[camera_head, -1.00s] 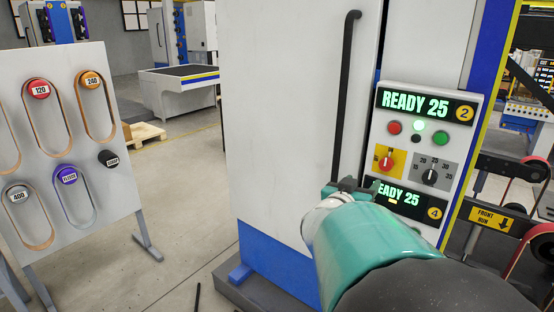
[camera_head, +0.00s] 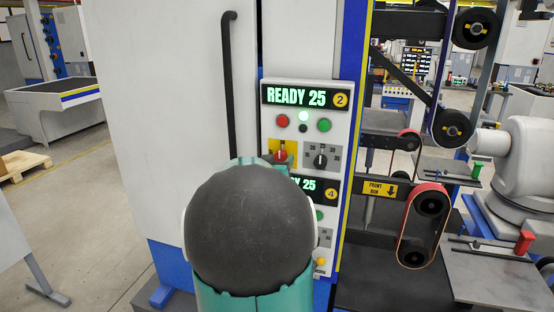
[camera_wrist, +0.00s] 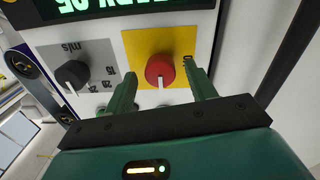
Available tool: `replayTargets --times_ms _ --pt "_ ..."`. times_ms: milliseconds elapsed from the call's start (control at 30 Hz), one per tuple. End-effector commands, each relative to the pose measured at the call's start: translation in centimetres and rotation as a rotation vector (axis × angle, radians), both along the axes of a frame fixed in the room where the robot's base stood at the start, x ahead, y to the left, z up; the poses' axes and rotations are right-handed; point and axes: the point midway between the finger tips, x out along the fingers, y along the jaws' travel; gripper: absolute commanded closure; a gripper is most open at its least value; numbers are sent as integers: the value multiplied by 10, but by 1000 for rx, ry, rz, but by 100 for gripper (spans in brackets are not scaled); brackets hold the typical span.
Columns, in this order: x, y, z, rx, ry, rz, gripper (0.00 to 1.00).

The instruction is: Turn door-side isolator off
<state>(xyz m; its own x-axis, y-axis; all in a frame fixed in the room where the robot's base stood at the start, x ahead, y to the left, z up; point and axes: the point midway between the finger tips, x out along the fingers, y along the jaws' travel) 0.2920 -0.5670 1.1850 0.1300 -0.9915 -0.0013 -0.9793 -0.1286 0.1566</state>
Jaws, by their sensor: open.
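The isolator is a red rotary knob (camera_wrist: 160,70) with a white pointer line on a yellow plate (camera_wrist: 135,48). In the head view the red knob (camera_head: 281,156) shows just above my arm, on the upper panel beside the cabinet door. In the wrist view my gripper (camera_wrist: 159,74) is open, with one green finger on each side of the knob. The right finger overlaps the yellow plate and the left one is near its edge. I cannot tell whether either finger touches the knob. The pointer line points down in the wrist view.
A black speed dial (camera_head: 320,160) sits right of the isolator. Red (camera_head: 282,121) and green (camera_head: 323,125) buttons sit above, under a READY 25 display (camera_head: 297,96). A long black door handle (camera_head: 230,85) stands left. Belt rollers (camera_head: 432,203) are at right.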

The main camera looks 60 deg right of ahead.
Motion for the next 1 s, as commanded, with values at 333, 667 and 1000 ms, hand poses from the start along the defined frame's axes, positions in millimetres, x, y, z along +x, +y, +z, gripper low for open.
replayTargets --times_ms 333,667,1000 --pt "3 -14 1 -1 0 2 44" --pt "3 -14 0 -1 0 2 89" --pt "3 -14 0 -6 33 1 89"
